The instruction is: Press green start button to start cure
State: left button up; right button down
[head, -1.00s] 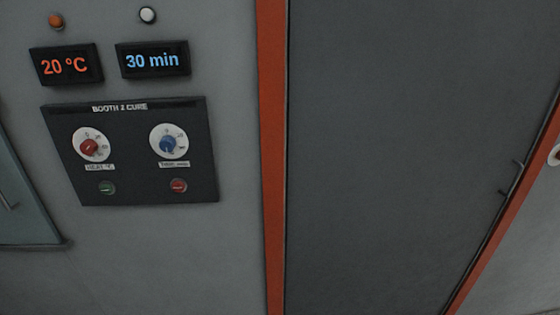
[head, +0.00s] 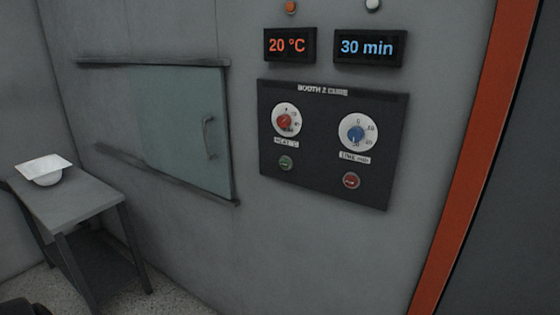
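The green button (head: 285,162) sits on the dark "BOOTH 2 CURE" panel (head: 330,185), below the red heat dial (head: 284,121). A red button (head: 351,181) is to its right, below the blue time dial (head: 357,133). Above the panel, the left display (head: 290,46) reads 20 °C and the right display (head: 369,48) reads 30 min. An orange lamp (head: 291,6) and a white lamp (head: 373,5) sit above the displays. Neither gripper can be made out in the head view.
A pale blue-green sliding hatch (head: 180,125) with a handle is left of the panel, between two rails. A grey table (head: 85,200) bearing a white bowl-like shell (head: 44,170) stands at the left. An orange door frame (head: 470,150) is at the right.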

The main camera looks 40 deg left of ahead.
aim_at(285, 163)
jog(key=j+u, duration=0.1)
jog(key=u, duration=1.05)
